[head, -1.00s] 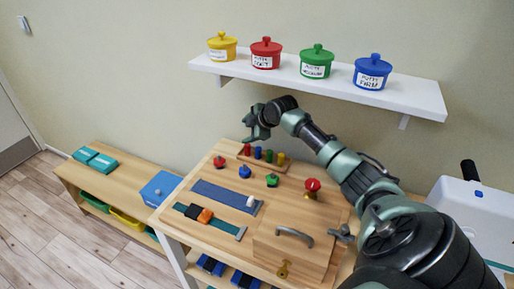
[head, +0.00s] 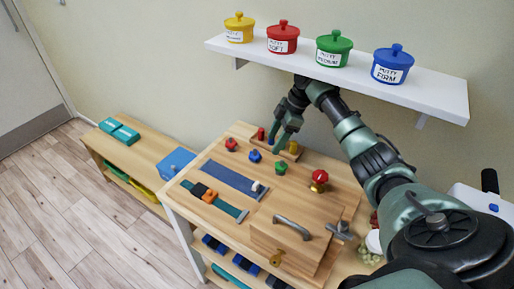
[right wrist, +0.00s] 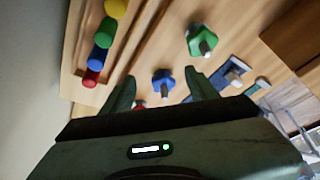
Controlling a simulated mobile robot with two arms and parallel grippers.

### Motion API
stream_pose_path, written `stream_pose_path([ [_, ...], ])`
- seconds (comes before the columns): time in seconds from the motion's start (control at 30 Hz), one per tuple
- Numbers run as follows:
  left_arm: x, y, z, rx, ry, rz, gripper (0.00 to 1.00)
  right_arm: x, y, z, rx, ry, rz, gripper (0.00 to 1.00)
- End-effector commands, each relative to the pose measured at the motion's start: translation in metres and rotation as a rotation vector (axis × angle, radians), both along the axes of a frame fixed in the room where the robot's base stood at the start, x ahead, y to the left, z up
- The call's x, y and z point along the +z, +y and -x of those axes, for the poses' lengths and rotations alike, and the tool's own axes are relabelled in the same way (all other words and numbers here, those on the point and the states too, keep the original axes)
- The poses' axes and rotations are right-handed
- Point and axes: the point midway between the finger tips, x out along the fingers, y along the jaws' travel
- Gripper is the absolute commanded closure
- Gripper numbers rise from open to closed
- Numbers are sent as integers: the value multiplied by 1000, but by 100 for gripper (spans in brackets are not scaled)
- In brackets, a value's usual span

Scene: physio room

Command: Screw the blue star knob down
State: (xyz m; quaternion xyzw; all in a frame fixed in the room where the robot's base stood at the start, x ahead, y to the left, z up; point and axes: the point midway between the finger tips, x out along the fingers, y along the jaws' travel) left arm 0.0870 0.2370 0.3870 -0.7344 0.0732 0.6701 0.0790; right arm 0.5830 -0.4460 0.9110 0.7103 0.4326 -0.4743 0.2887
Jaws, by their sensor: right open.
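The blue star knob (head: 254,155) stands on the wooden activity board (head: 215,218), between a red star knob (head: 231,144) and a green star knob (head: 280,168). My right gripper (head: 277,144) is over the board, close above and behind the blue knob. In the right wrist view, the gripper's fingers are spread apart and empty, with the blue knob (right wrist: 163,84) in line with the gap between them. The green knob (right wrist: 201,40) is off to one side. The red knob is mostly hidden by the gripper there. My left gripper is not in view.
A rack of coloured pegs (head: 293,148) stands right behind the knobs, partly hidden by my gripper. A red knob on a brass stem (head: 319,178) is to the right. A shelf (head: 440,97) with putty pots overhangs my right arm.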

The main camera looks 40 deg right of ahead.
Motion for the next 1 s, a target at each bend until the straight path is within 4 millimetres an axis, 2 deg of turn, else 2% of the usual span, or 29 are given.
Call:
stream_pose_path([
  [0.03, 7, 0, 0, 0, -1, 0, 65, 4, 12, -6, 4, -1, -3, 41],
  [0.2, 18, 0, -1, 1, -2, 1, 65, 2, 44, -22, 3, 0, -2, 41],
  [0.3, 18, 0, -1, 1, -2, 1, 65, -20, 47, -23, 0, 4, -1, 41],
  [0.5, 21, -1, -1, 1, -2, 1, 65, -41, 54, -27, -1, 1, -1, 41],
  [0.87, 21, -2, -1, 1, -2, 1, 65, -47, 55, -28, 0, 0, 1, 41],
  [0.9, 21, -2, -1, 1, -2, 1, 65, -47, 55, -28, 0, 0, 1, 46],
  [1.0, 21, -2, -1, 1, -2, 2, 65, -47, 55, -28, 0, 0, 1, 74],
])
